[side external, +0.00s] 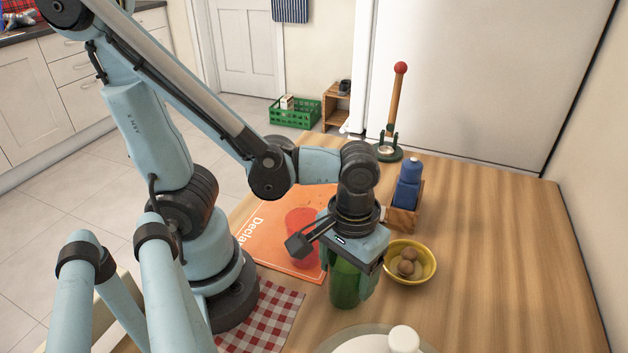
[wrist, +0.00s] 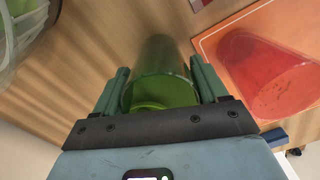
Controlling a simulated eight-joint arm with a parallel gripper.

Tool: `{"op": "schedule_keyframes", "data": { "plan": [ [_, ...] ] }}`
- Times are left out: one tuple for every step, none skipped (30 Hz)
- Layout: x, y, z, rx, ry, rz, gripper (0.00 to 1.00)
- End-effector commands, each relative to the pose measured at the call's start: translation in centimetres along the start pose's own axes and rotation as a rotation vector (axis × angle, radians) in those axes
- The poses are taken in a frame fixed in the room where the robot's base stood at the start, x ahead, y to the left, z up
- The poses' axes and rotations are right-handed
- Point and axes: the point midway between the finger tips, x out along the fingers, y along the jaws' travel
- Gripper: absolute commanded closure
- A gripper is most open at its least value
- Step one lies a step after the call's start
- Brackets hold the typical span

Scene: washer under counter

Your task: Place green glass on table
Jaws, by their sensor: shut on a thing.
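The green glass (side external: 344,288) is upright between the fingers of my gripper (side external: 348,272), which points down over the wooden table (side external: 480,270). In the wrist view my gripper (wrist: 159,80) is shut on the green glass (wrist: 160,60), with one finger on each side of it. The glass's base is at or just above the tabletop; I cannot tell whether it touches. My gripper hides the glass's upper part in the side view.
A red glass (side external: 301,222) is on the orange mat (side external: 262,225), left of my gripper. A yellow bowl (side external: 428,275) with brown balls stands close on the right. A blue bottle (side external: 407,182) sits in a wooden box behind. A white lidded item (side external: 403,340) is in front. The table's right side is clear.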

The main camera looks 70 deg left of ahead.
Motion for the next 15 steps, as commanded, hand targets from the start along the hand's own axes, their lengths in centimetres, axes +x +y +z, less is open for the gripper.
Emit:
{"op": "schedule_keyframes", "data": {
  "plan": [
    [0.00,0.01,-0.01,0.000,0.000,0.000,0.65],
    [-0.01,0.00,0.00,0.000,0.000,0.000,0.65],
    [-0.01,0.00,0.00,0.000,0.000,0.000,0.65],
    [-0.01,0.00,0.00,0.000,0.000,0.000,0.65],
    [-0.01,0.00,0.00,0.000,0.000,0.000,0.65],
    [0.01,0.00,0.00,0.000,0.000,0.000,0.65],
    [0.07,0.01,-0.01,0.000,0.000,0.000,0.65],
    [0.15,0.01,-0.01,0.000,0.000,0.000,0.65],
    [0.27,0.01,-0.01,0.000,0.000,0.000,0.65],
    [0.31,0.00,0.00,0.000,0.000,0.000,0.26],
    [0.28,0.00,0.00,0.000,0.000,0.000,0.21],
    [0.28,0.00,0.00,0.000,0.000,0.000,0.15],
    [0.28,-0.01,0.01,0.000,0.000,0.000,0.11],
    [0.28,-0.01,0.01,0.000,0.000,0.000,0.06],
    [0.27,0.00,0.00,0.000,0.000,0.000,0.02]
  ]
}}
